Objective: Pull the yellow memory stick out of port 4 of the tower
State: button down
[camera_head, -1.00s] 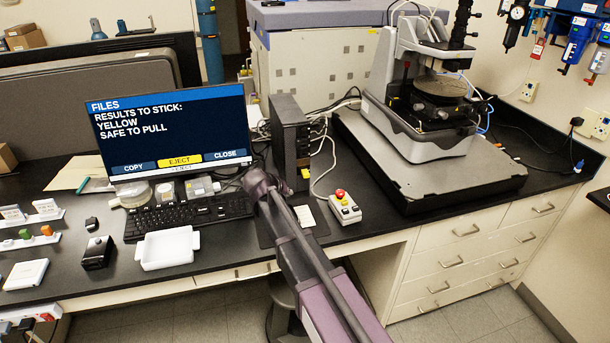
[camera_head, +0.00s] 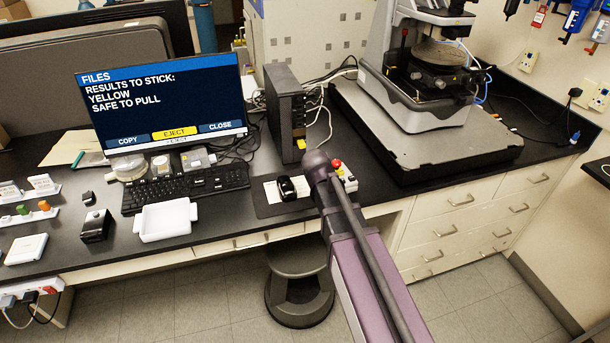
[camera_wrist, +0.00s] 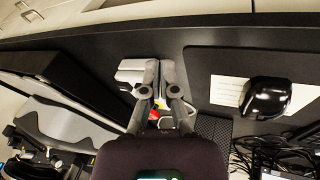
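The black tower (camera_head: 284,112) stands on the bench right of the monitor in the head view. The yellow memory stick (camera_head: 301,144) shows as a small yellow piece low on the tower's front; the port number is not readable. My gripper (camera_wrist: 159,72) shows in the wrist view, its two fingers close together above the bench. A pale control box (camera_wrist: 132,72) lies behind the fingers, and I cannot tell whether a gap lies between the tips. No stick is clearly visible in the fingers. In the head view my arm hides the gripper.
The monitor (camera_head: 165,105) reads "YELLOW SAFE TO PULL". A mouse (camera_head: 287,188), keyboard (camera_head: 185,187) and white tray (camera_head: 166,221) lie in front. The control box with a red button (camera_head: 344,176) sits beside my arm. The microscope-like instrument (camera_head: 430,95) stands at right.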

jog(key=s+d+g+y, duration=0.1)
jog(key=s+d, duration=0.3)
jog(key=s, duration=0.3)
jog(key=s+d+f+g+y, duration=0.1)
jog(key=s+d+g+y, duration=0.1)
jog(key=s+d, duration=0.2)
jog(key=s, duration=0.3)
jog(key=shift+s+f+m+y, duration=0.2)
jog(key=shift+f+m+y, duration=0.1)
jog(key=shift+m, duration=0.1)
jog(key=c, duration=1.4)
grip_release()
jog(key=c, duration=0.7)
grip_release()
jog(key=shift+o, duration=0.5)
